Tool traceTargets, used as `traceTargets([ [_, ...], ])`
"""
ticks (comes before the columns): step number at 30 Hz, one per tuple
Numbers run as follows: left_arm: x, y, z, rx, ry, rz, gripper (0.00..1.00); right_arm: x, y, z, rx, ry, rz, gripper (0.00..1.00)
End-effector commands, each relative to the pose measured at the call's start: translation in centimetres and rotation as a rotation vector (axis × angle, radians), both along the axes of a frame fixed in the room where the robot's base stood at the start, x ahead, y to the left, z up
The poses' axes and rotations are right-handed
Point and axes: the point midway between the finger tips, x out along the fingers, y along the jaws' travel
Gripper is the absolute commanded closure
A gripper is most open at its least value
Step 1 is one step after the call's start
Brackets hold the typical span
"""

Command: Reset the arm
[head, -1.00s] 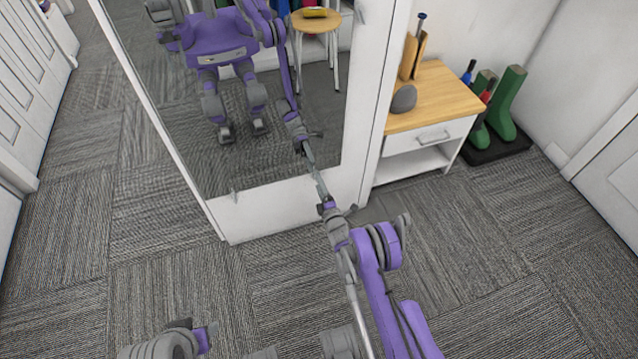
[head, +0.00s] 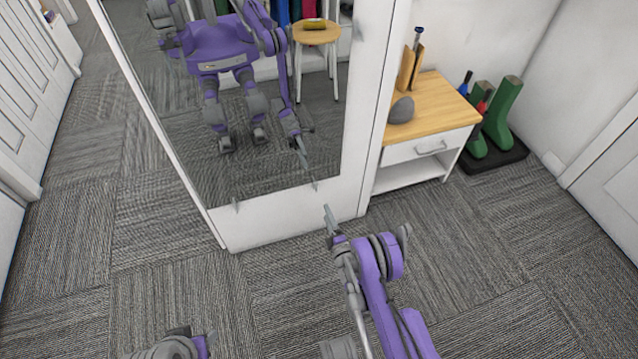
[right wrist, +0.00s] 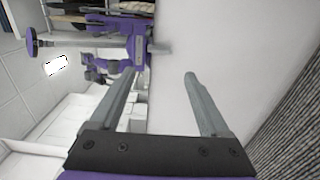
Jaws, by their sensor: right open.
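My right arm reaches forward from the bottom of the head view, with my right gripper (head: 329,217) just in front of the lower part of a tall mirror door (head: 275,222). In the right wrist view my right gripper (right wrist: 163,80) has its two grey fingers wide apart, with nothing between them. A gap shows between the fingertips and the door. Part of my left arm shows at the bottom left of the head view, but its fingers do not show.
A wooden-topped white side table (head: 440,100) stands right of the mirror door, with green boots (head: 500,120) on a dark tray beyond it. The mirror reflects my body and a stool. Carpet is clear on both sides of my arm. White doors (head: 30,95) line the left.

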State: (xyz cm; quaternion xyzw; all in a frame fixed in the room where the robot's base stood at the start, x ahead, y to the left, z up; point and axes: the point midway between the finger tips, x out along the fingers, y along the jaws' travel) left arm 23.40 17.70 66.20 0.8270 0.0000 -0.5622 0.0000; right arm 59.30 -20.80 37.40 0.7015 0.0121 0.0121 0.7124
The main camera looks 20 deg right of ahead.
Motion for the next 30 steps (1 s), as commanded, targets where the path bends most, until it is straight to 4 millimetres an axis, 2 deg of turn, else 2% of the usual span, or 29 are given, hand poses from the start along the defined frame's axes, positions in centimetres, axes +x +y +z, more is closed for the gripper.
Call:
traceTargets([
  [7,0.0,0.0,0.0,0.000,0.000,0.000,0.50,0.3,0.0,0.4,0.008,0.005,-0.002,0.20],
  [11,0.0,0.0,0.0,0.000,0.000,0.000,0.50,1.6,-0.3,2.4,0.062,0.045,-0.022,0.20],
  [16,0.0,0.0,0.0,0.000,0.000,0.000,0.50,3.9,-0.9,7.8,0.218,0.154,-0.082,0.20],
  [20,0.0,0.0,0.0,0.000,0.000,0.000,0.50,4.3,-1.2,12.2,0.352,0.245,-0.140,0.20],
  [26,0.0,0.0,0.0,0.000,0.000,0.000,0.50,2.4,-1.2,18.4,0.551,0.380,-0.241,0.20],
  [30,0.0,0.0,0.0,0.000,0.000,0.000,0.50,-0.7,-1.0,22.2,0.688,0.471,-0.320,0.20],
])
